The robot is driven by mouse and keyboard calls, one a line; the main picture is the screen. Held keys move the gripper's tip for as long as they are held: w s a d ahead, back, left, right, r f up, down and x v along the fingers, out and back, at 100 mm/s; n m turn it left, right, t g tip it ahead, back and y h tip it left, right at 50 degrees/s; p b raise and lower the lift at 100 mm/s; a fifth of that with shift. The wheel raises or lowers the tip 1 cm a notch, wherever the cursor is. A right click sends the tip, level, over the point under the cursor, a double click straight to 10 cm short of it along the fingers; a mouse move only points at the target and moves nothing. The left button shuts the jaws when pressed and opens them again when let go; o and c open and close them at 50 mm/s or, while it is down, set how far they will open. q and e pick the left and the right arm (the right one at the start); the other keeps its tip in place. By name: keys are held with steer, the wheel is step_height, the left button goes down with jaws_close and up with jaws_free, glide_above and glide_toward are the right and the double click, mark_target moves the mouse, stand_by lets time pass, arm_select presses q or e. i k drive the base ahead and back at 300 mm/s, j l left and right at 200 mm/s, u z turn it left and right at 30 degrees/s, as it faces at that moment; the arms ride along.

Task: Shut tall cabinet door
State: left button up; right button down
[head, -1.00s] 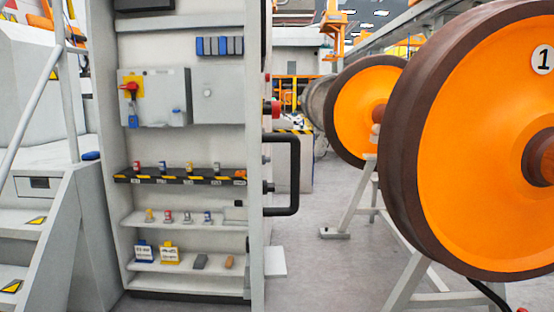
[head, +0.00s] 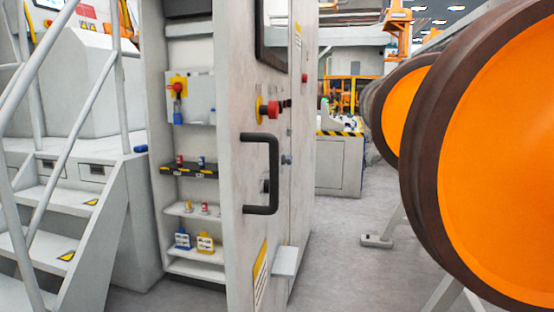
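The tall cabinet (head: 155,110) stands left of the middle, with its inside open to view. A tall pale panel (head: 255,225), which looks like its door, stands swung out toward me at the right of the opening. I see its outer face at a slant. A black U-shaped handle (head: 274,175) is fixed upright on that face. A red knob on a yellow plate (head: 267,108) and part of a dark screen (head: 272,45) are above the handle. Neither of my grippers is in view.
Inside are shelves with small locks and tags (head: 205,242) and a red-yellow switch (head: 178,88). Metal stairs with rails (head: 75,210) stand at left. Large orange wheels (head: 500,150) fill the right. Grey floor (head: 345,270) is clear between panel and wheels.

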mark_target(252, 43)
steer(key=l+u, duration=0.85)
steer(key=k+l+u, duration=0.2)
steer(key=l+u, duration=0.2)
